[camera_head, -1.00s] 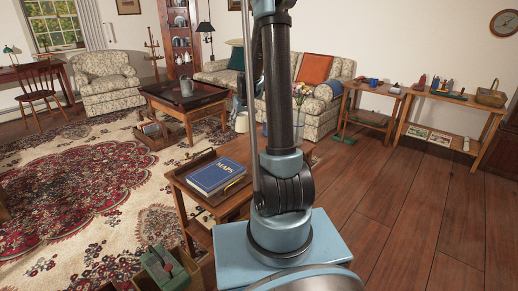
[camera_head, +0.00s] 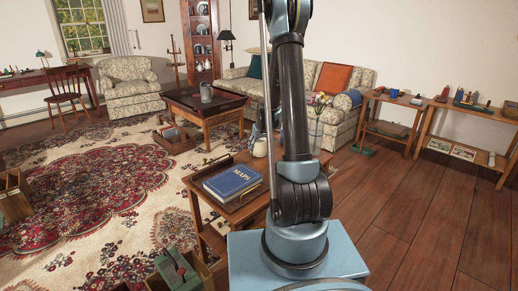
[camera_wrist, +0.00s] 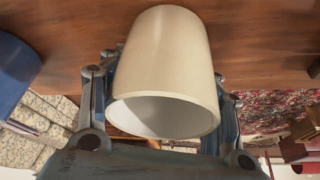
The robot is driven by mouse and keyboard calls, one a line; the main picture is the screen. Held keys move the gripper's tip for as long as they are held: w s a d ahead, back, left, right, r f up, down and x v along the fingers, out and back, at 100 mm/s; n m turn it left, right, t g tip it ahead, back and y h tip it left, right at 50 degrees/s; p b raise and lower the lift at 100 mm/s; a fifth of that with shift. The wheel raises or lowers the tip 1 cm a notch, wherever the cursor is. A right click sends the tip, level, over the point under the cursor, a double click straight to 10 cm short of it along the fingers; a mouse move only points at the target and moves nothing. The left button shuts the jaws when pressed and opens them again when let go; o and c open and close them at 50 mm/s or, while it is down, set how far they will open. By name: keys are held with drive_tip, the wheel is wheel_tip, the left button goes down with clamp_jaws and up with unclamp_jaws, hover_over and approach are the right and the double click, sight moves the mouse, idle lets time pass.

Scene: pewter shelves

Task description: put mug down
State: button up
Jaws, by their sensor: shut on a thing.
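A plain cream mug (camera_wrist: 165,60) fills the middle of the wrist view, its open rim toward the bottom of the picture. My gripper (camera_wrist: 160,112) has one finger on each side of it and is shut on it. In the head view the mug (camera_head: 260,148) is a small pale shape beside my arm, at the far end of the wooden side table (camera_head: 218,228). My arm partly hides my gripper there. A brown wooden surface lies behind the mug in the wrist view; I cannot tell whether the mug touches it.
A blue MAPS book (camera_head: 232,181) lies on the near part of the side table. A glass vase with flowers (camera_head: 315,130) stands right of my arm. A blue object (camera_wrist: 14,72) is at the wrist view's left edge. A coffee table with a metal jug (camera_head: 206,92) stands beyond.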

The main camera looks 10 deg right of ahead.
drive_tip(key=o, duration=1.4)
drive_tip(key=v, duration=1.2)
drive_tip(key=s+r, duration=0.5)
drive_tip(key=s, duration=0.5)
drive_tip(key=s+f+m, duration=0.1)
drive_tip(key=s, duration=0.9)
drive_tip(key=s+f+g, duration=0.1)
drive_tip(key=s, duration=0.9)
drive_tip(key=s+f+m+g+h, duration=0.1)
drive_tip(key=s+f, duration=0.1)
drive_tip(key=s, duration=0.9)
drive_tip(key=shift+d+m, duration=0.25)
drive_tip(key=shift+m, duration=0.05)
drive_tip(key=shift+s, duration=0.1)
